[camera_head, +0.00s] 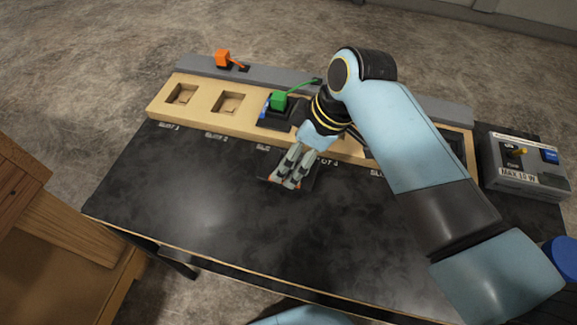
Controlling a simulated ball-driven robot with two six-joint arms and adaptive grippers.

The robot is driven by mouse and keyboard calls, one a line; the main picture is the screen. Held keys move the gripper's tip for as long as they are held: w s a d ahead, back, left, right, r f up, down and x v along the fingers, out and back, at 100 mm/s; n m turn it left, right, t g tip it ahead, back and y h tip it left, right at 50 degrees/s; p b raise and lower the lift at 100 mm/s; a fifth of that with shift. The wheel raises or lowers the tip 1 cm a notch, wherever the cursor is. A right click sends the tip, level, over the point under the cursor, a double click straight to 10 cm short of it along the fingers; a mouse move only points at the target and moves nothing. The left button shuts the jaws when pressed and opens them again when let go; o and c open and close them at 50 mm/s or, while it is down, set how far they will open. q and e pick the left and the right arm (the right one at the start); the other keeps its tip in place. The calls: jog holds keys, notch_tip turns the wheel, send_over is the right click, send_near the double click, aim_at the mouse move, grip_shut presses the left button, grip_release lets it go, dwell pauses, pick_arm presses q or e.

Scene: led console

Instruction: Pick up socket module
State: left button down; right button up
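My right arm reaches in from the right. Its gripper (285,181) points down over a dark, flat, square module (311,181) on the black table, in front of the wooden slot rack. This may be the socket module; the fingers and wrist cover most of it. The two fingers are a little apart, with their tips at the module. I cannot tell whether they are closed on a part of it. My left gripper is not in view.
The wooden rack (213,124) has empty slots at left. A green plug (279,99) sits on a dark module in it. An orange plug (223,58) lies behind. A grey control box (522,178) marked "MAX 10 W" stands at right. The table's front left (180,200) is clear.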

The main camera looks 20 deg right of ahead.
jog(key=x, duration=0.2)
jog(key=d+x, duration=0.1)
jog(key=x, duration=0.1)
jog(key=shift+a+f, duration=0.1)
jog(key=shift+f, duration=0.35)
jog(key=shift+a+f, duration=0.1)
jog(key=shift+f, duration=0.2)
jog(key=shift+c, duration=1.6)
jog(key=c, duration=0.8)
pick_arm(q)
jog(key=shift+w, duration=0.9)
pick_arm(e)
jog(key=shift+o, duration=0.2)
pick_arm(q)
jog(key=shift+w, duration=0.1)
pick_arm(e)
jog(key=shift+r, duration=0.2)
